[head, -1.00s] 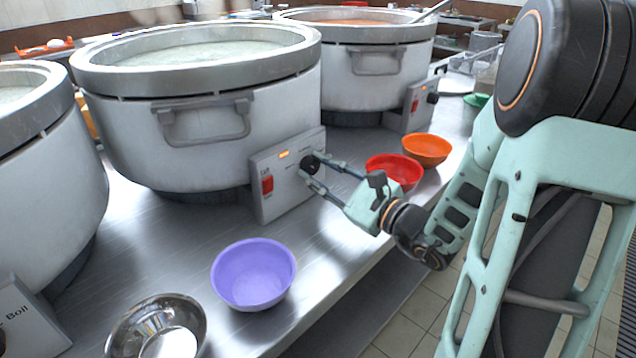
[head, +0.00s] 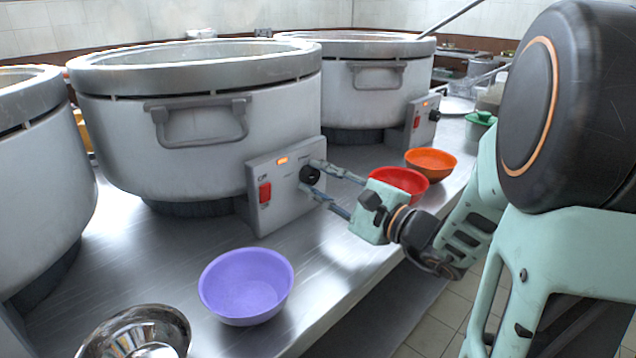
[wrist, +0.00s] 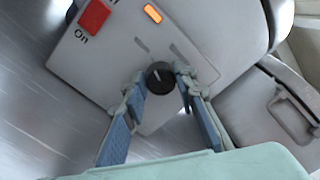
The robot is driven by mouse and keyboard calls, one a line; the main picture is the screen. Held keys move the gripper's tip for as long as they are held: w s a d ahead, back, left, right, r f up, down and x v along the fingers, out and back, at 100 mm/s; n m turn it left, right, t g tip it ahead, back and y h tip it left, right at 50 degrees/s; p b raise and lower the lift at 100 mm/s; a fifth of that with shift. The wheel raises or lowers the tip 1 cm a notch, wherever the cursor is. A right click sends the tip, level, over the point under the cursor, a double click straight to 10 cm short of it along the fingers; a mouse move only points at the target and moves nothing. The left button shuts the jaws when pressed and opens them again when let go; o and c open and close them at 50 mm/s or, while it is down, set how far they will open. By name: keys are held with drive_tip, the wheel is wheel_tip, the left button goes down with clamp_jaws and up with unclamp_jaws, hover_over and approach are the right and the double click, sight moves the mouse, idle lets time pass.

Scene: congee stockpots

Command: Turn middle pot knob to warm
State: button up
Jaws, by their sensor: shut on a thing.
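The middle pot (head: 200,130) is a large grey stockpot with a handle on its front. Its control box (head: 280,195) has a red switch (head: 265,192), a lit orange lamp (head: 282,160) and a round black knob (head: 309,175). My gripper (head: 314,178) is shut on this knob, coming from the right. In the wrist view the knob (wrist: 160,76) sits between the two fingertips, one on each side. A small pale mark shows on its face. The setting labels beside the knob are too blurred or covered to read.
A purple bowl (head: 246,286) and a steel bowl (head: 138,330) stand in front on the steel counter (head: 170,255). A red bowl (head: 399,183) is just behind my gripper, with an orange bowl (head: 431,161) beyond. Other pots stand at left (head: 40,180) and back right (head: 370,90).

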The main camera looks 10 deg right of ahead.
drive_tip(key=o, duration=1.2)
drive_tip(key=shift+c, duration=0.2)
drive_tip(key=v, duration=1.2)
drive_tip(key=shift+r, duration=0.1)
